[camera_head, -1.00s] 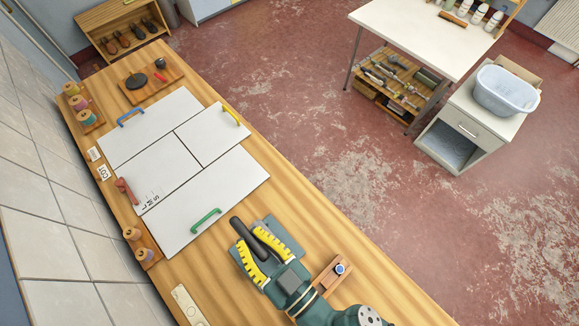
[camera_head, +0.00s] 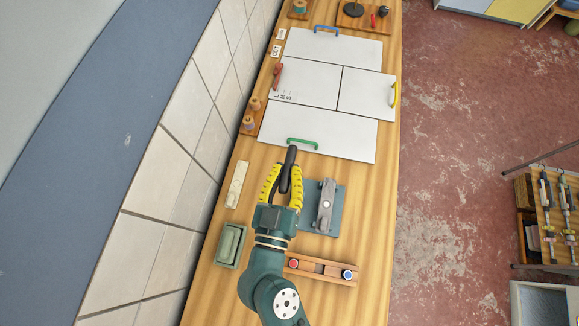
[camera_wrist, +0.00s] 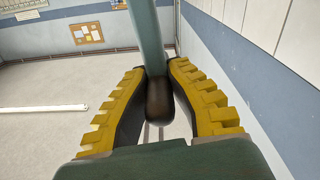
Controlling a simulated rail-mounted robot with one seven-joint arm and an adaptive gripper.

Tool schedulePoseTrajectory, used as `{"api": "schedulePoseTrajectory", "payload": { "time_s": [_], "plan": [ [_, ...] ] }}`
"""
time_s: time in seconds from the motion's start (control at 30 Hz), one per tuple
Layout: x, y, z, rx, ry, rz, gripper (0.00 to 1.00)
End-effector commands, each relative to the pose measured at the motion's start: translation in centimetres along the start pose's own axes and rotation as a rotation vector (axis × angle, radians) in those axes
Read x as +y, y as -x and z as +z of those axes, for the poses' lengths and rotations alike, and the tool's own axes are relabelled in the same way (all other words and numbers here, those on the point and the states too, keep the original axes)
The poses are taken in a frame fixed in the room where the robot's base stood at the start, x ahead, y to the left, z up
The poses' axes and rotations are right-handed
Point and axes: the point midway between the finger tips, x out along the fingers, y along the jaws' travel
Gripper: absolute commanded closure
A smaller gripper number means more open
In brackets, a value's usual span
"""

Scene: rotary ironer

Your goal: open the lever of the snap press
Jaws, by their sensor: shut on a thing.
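The snap press stands on the wooden bench, with a blue-grey base plate (camera_head: 334,222) and a grey body (camera_head: 325,205). Its dark lever (camera_head: 291,156) reaches past my fingertips, just left of the plate in the head view. My gripper (camera_head: 284,181), with yellow ribbed fingers, is shut on the lever. In the wrist view the lever's dark brown grip (camera_wrist: 159,100) sits between both fingers, and its grey-green shaft (camera_wrist: 147,35) runs up out of the picture. The lever's joint with the press body is hard to make out.
A white panelled board (camera_head: 330,135) with coloured handles lies beyond the press. A wooden block with red and blue buttons (camera_head: 320,268) lies nearer. A green box (camera_head: 230,245) and a pale strip (camera_head: 237,185) lie left, by the tiled wall (camera_head: 180,150).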

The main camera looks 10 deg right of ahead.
Motion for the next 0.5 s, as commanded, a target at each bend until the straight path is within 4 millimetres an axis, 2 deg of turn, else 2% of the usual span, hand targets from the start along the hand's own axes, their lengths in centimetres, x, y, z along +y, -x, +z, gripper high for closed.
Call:
{"api": "schedulePoseTrajectory", "payload": {
  "time_s": [0.13, 0.17, 0.3, 0.5],
  "plan": [
    [0.06, 0.02, 0.13, -0.002, 0.002, 0.001, 1.0],
    [0.06, 0.02, 0.13, -0.002, 0.002, 0.001, 0.79],
    [0.06, 0.02, 0.08, -0.001, 0.001, 0.001, 0.52],
    [0.06, 0.01, 0.01, 0.0, -0.001, 0.001, 0.5]
  ]
}}
